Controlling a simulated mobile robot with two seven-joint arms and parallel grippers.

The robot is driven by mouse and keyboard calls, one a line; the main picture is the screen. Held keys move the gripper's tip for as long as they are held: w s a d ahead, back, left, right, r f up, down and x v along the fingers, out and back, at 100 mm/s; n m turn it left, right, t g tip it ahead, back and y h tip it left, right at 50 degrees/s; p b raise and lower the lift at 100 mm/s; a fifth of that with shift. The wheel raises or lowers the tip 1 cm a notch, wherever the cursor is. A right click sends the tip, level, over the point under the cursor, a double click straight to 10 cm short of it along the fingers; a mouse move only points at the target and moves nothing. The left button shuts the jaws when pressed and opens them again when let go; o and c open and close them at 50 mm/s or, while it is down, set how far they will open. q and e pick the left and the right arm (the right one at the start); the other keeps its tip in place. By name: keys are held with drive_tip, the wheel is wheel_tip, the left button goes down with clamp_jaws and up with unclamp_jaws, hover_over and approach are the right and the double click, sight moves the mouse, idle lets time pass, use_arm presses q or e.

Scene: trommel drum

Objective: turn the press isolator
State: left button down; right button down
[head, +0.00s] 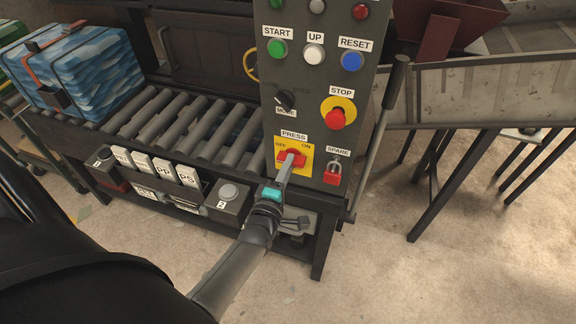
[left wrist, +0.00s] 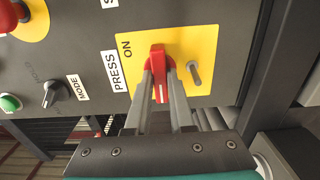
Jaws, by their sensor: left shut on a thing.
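The press isolator is a red handle (head: 293,156) on a yellow plate (head: 305,171) low on the dark control panel, under a PRESS label, with OFF at its left and ON at its right. The handle lies roughly level across the plate. My left gripper (head: 287,168) reaches it from below. In the left wrist view the two grey fingers (left wrist: 159,92) are shut on the red handle (left wrist: 158,62), one on each side. A short white mark shows on the handle there. The OFF word is hidden in that view. My right gripper is not in view.
A metal peg (left wrist: 195,73) sticks out of the plate beside the handle. Nearby are a red padlock (head: 332,172) under SPARE, a red stop button (head: 337,118) and the black MODE knob (head: 286,99). A roller conveyor (head: 170,115) runs left; a long lever (head: 380,130) stands right.

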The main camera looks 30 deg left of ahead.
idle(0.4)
use_arm(q)
drive_tip(key=m+p, duration=0.1)
drive_tip(key=m, duration=0.3)
drive_tip(key=m+p, duration=0.1)
drive_tip(key=m, duration=0.3)
drive_tip(key=shift+m, duration=0.3)
drive_tip(key=m+p, duration=0.1)
drive_tip(key=m, duration=0.8)
drive_tip(key=shift+p, duration=0.3)
drive_tip(key=shift+m, duration=0.3)
drive_tip(key=c, duration=0.8)
unclamp_jaws()
